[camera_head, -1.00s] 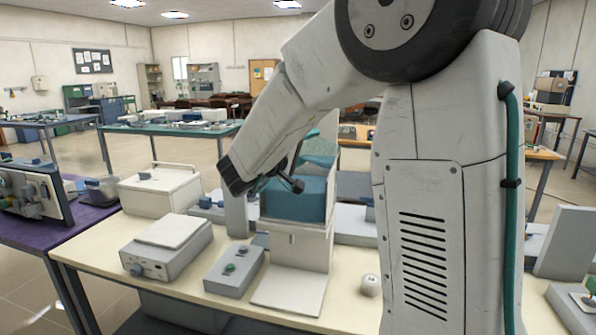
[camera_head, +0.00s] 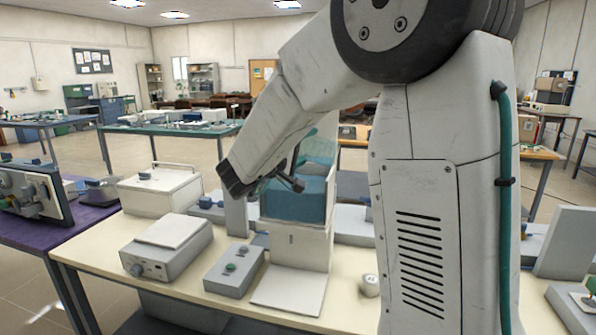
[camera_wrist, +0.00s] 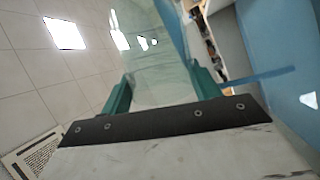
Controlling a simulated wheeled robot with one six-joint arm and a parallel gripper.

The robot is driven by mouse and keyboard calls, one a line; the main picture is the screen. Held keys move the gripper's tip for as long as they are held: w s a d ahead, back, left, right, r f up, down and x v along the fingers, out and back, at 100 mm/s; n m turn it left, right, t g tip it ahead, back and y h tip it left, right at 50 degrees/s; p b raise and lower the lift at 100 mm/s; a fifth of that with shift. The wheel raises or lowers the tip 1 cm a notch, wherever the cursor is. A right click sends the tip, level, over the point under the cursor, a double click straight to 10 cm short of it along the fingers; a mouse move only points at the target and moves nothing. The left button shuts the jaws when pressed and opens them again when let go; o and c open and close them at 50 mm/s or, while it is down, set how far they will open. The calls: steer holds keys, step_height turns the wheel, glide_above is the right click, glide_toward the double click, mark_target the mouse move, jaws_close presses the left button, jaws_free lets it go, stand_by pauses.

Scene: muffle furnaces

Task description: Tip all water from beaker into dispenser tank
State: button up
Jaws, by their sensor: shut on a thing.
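The dispenser tank (camera_head: 283,205) is a clear, blue-tinted box on top of a white dispenser stand on the bench, in the head view. The glass beaker (camera_head: 322,148) shows as a pale teal, see-through shape above the tank's back right, partly behind my arm. In the wrist view, my gripper (camera_wrist: 163,88) has its green fingers shut on the beaker (camera_wrist: 148,55), which appears tilted. A blue surface (camera_wrist: 285,60), apparently the tank, fills the right of that view. I cannot tell how much water is in the beaker.
A small white round item (camera_head: 370,285) lies to the right. Bare bench lies in front.

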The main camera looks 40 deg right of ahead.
steer(key=shift+w+n, duration=0.1)
steer(key=shift+n, duration=0.2)
steer(key=shift+a, duration=0.1)
steer(key=shift+w+r+n, duration=0.1)
steer(key=shift+n, duration=0.3)
stand_by(0.4)
steer(key=shift+w+a+n+t+h, duration=0.1)
steer(key=shift+n+t+h, duration=0.2)
steer(key=shift+n+t, duration=0.15)
steer(key=shift+w+a+r+n+h, duration=0.2)
steer(key=shift+n+h, duration=0.1)
steer(key=shift+n, duration=0.45)
stand_by(0.4)
steer(key=m, duration=0.1)
steer(key=m+y, duration=0.1)
steer(key=m, duration=0.1)
steer(key=s+d+m+g, duration=0.1)
steer(key=shift+f, duration=0.35)
